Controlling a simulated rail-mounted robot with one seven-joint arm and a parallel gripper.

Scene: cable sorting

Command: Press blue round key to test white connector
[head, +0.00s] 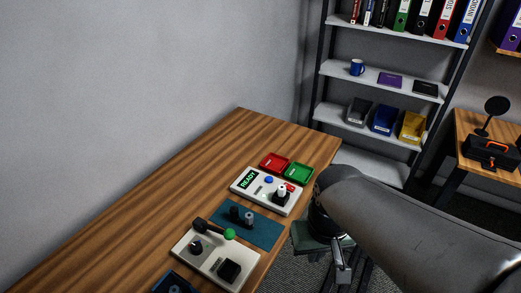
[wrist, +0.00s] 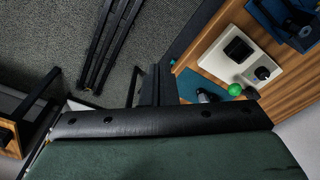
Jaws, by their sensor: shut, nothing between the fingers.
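A white test box (head: 247,195) with a green READY display stands on the wooden desk in the head view. Its blue round key (head: 269,180) is a small button beside the display. The white connector (head: 282,189) stands upright on a black part of the box, near a red mark. My gripper is shut and empty; its dark fingers (wrist: 156,78) show in the middle of the wrist view. It is off the desk's right edge, over the floor, apart from the key. The test box cannot be made out in the wrist view.
Red (head: 274,162) and green (head: 299,173) trays lie behind the box. Nearer is a white panel (head: 217,262) with a green-knobbed lever (head: 229,234). A blue tray (head: 172,284) is at the bottom. The desk's left side is clear.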

